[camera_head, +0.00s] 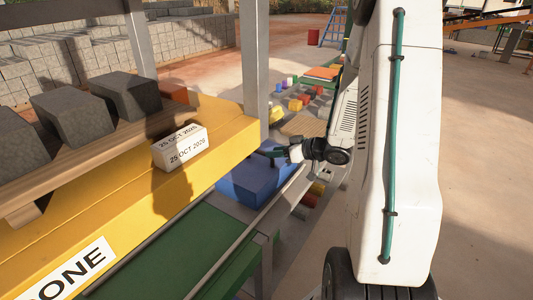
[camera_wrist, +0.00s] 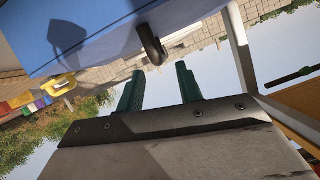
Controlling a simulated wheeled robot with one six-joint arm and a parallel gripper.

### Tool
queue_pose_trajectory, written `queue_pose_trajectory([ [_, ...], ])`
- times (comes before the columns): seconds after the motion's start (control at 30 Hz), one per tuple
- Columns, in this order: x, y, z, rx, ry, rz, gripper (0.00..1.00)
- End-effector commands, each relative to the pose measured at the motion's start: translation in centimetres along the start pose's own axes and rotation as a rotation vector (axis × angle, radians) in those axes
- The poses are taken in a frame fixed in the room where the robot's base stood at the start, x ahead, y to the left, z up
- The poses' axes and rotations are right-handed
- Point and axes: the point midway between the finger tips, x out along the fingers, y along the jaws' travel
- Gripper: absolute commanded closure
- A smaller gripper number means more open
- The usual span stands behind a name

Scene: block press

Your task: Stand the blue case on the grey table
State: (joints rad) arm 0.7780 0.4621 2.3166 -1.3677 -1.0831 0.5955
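The blue case (camera_head: 248,182) is in the middle of the head view, just beyond a yellow beam. In the wrist view its blue face (camera_wrist: 85,32) fills the upper left, with a dark curved handle (camera_wrist: 151,45) on it. My gripper (camera_head: 280,153) is at the case's upper right in the head view. In the wrist view its two green fingers (camera_wrist: 160,72) are apart, with open space between them. The handle lies just past the fingertips, and I see no grip on it. A grey surface (camera_head: 238,209) shows beside the case; I cannot tell whether it is the grey table.
The yellow beam (camera_head: 228,138) carries a white dated block (camera_head: 180,148) and a plank with dark grey blocks (camera_head: 128,97). A grey post (camera_head: 254,65) rises close to the case. A green conveyor (camera_head: 165,255) runs in front. Several coloured objects lie behind my arm.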

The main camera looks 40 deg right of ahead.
Motion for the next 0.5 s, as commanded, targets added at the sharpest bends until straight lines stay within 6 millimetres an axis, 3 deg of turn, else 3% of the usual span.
queue_pose_trajectory([
  [0.2, -4.3, 0.1, 0.0, 0.0, 0.001, 0.004, 0.64],
  [0.5, -6.2, 0.0, 0.0, 0.0, 0.0, 0.0, 0.64],
])
